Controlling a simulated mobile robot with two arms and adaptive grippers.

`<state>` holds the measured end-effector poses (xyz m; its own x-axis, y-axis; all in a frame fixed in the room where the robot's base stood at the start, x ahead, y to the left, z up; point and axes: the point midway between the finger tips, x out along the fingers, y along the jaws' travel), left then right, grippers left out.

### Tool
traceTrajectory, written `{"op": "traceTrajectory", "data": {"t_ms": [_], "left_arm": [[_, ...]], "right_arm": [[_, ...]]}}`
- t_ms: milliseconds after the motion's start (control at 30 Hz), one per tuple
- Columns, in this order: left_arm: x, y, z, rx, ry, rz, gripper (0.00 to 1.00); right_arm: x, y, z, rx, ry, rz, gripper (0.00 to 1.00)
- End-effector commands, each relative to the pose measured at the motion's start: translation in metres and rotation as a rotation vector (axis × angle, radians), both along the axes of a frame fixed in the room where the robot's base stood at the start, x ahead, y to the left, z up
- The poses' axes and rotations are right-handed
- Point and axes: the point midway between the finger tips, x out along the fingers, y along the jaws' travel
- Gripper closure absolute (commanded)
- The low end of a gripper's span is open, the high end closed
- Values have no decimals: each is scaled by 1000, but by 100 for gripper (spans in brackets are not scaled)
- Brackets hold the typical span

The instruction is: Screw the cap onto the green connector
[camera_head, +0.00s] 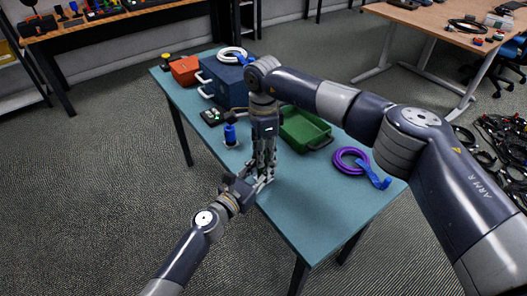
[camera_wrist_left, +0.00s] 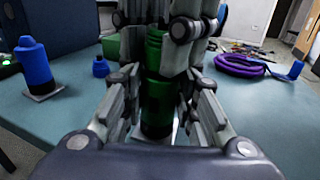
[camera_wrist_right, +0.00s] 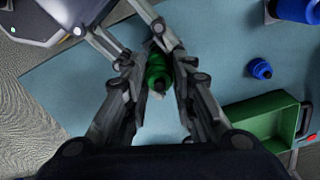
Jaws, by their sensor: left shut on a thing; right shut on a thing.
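The green connector (camera_wrist_left: 156,108) stands upright on the table, seen between the fingers of my left gripper (camera_wrist_left: 157,110) in the left wrist view. My left gripper is shut on its body from the side. My right gripper (camera_wrist_right: 158,75) reaches straight down from above and is shut on the green cap (camera_wrist_right: 157,68) at the connector's top. The cap is mostly hidden by the fingers, so I cannot tell how far it sits on the thread. In the head view both grippers (camera_head: 264,178) meet near the table's front left edge, and the green parts are hidden there.
A blue connector (camera_head: 230,134) stands on a small base to the left, with a small blue cap (camera_wrist_right: 260,69) nearby. Behind are a green tray (camera_head: 318,147), a dark blue box (camera_head: 225,85) and an orange box (camera_head: 185,70). A purple cable coil (camera_head: 341,161) lies right. The front table is clear.

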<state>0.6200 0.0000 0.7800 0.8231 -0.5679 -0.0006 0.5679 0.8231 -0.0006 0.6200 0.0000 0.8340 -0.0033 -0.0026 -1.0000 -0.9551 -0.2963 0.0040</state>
Motion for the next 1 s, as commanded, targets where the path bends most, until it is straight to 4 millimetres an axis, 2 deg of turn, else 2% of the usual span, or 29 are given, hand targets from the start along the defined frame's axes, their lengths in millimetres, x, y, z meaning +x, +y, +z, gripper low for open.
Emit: {"op": "traceTrajectory", "data": {"t_ms": [833, 867, 1000], "left_arm": [[-1, -3, 3, -4, -6, -8, 100], [-1, -3, 3, -4, -6, -8, 100], [-1, -3, 3, -6, -5, -8, 100]], "right_arm": [[2, -3, -12, -5, -5, -4, 85], [2, -3, -12, -6, -5, -5, 71], [2, -3, -12, -6, -4, -5, 69]]}}
